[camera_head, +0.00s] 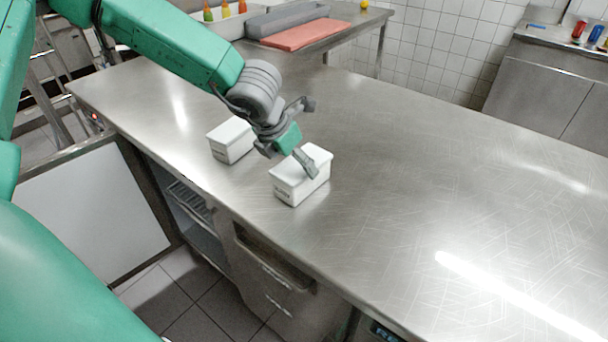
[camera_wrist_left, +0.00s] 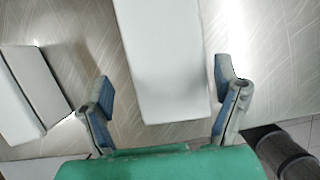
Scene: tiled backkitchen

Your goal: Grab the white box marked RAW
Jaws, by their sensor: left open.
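Two white lidded boxes stand on the steel worktop (camera_head: 420,180). The nearer white box (camera_head: 290,187) has a dark marking on its front side, too small to read. The other white box (camera_head: 228,145) stands behind it to the left; its marking is also unreadable, so I cannot tell which says RAW. My left gripper (camera_head: 307,138) is open and over the nearer box. In the left wrist view its fingers lie on either side of that box's white lid (camera_wrist_left: 163,50), with gaps visible. The other box (camera_wrist_left: 35,85) shows at the left there. My right gripper is not in view.
The worktop to the right of the boxes is clear. A side table at the back holds a red board (camera_head: 295,35), a grey tray (camera_head: 288,18) and several coloured bottles (camera_head: 225,9). Small cans (camera_head: 579,29) stand at the far right. The worktop's front edge is close to the boxes.

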